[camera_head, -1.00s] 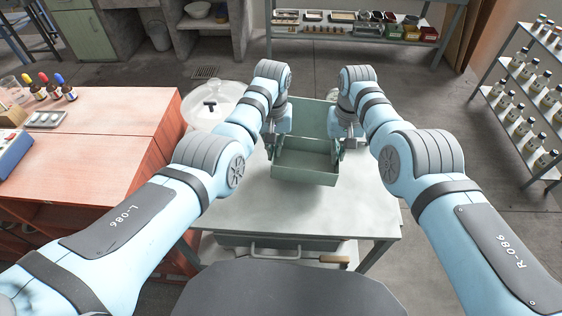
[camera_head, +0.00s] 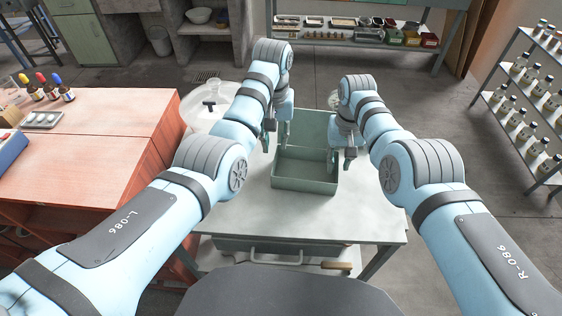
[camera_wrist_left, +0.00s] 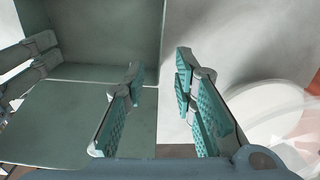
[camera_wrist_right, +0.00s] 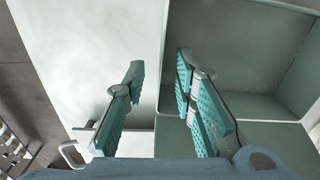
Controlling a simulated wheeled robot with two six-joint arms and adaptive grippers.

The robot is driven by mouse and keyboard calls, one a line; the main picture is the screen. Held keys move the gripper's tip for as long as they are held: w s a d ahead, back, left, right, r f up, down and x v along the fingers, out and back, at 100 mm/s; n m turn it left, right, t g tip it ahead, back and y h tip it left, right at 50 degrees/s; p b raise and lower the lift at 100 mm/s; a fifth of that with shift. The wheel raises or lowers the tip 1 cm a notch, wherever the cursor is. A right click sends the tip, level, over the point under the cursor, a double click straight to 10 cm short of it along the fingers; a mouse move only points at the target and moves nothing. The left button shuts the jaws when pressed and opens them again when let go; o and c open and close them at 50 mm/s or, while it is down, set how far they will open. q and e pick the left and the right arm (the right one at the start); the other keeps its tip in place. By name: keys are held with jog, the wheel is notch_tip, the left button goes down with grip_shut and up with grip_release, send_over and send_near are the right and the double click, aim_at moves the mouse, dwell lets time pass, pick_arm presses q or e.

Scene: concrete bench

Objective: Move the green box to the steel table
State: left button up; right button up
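The green box (camera_head: 305,184) stands open side up on the pale steel table (camera_head: 300,222), near its middle, and seems to rest on the top. A green upright panel or second section shows behind its open part. My left gripper (camera_head: 268,140) is open at the box's left side. In the left wrist view the box's edge lies between the spread fingers (camera_wrist_left: 160,100). My right gripper (camera_head: 342,158) is open at the right side, and in the right wrist view the box (camera_wrist_right: 240,50) edge lies between the spread fingers (camera_wrist_right: 160,100). Whether any finger touches the box cannot be told.
A reddish wooden bench (camera_head: 95,140) with dropper bottles (camera_head: 45,88) stands to the left. A round clear container (camera_head: 207,105) is behind the left arm. A bottle rack (camera_head: 530,100) stands at the right. The front of the steel table is clear.

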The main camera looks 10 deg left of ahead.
jog(key=shift+r, duration=0.2)
pick_arm(q)
notch_tip(320, 180, up, 6)
jog(key=shift+f, duration=0.1)
pick_arm(e)
notch_tip(320, 180, up, 12)
jog(key=shift+f, duration=0.15)
pick_arm(q)
jog(key=shift+s+d, duration=0.1)
pick_arm(e)
jog(key=shift+s+d, duration=0.1)
